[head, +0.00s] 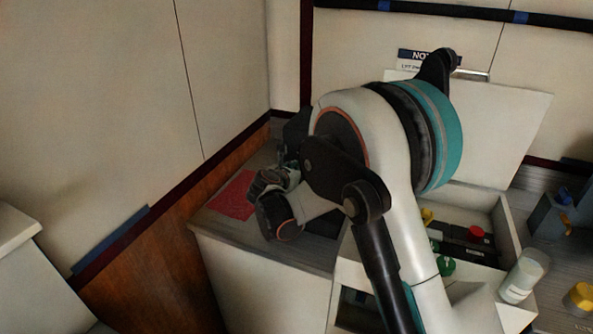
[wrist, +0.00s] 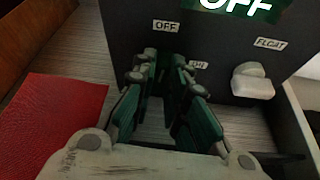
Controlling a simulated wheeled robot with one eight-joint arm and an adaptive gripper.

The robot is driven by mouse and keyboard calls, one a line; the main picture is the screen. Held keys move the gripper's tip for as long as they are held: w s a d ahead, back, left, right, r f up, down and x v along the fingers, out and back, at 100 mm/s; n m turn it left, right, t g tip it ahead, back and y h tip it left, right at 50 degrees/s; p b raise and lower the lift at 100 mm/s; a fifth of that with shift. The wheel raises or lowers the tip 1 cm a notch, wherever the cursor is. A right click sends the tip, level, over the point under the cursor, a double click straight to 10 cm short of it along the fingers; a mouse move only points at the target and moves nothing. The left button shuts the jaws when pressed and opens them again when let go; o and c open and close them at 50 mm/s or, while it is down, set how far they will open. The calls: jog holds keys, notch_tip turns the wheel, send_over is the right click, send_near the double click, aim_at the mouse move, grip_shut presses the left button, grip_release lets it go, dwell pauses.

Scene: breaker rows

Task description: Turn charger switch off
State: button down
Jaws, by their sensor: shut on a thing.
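A black panel (wrist: 215,50) fills the upper part of the wrist view. I cannot read the knob's exact angle. A second, pale knob (wrist: 252,80) sits to the right under a FLOAT label, apart from the fingers. In the head view my own arm covers most of the panel and gripper.
A red mat (wrist: 60,115) lies left of the gripper on the grey counter; it also shows in the head view (head: 234,195). An open box (head: 511,235) with a red button (head: 476,233) is to the right.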

jog(key=shift+a+n+h, duration=0.1)
jog(key=shift+n+h, duration=0.2)
jog(key=shift+n, duration=0.1)
dwell(0.3)
jog(key=c, duration=1.6)
grip_release()
jog(key=v, duration=1.2)
jog(key=shift+w+r, duration=0.15)
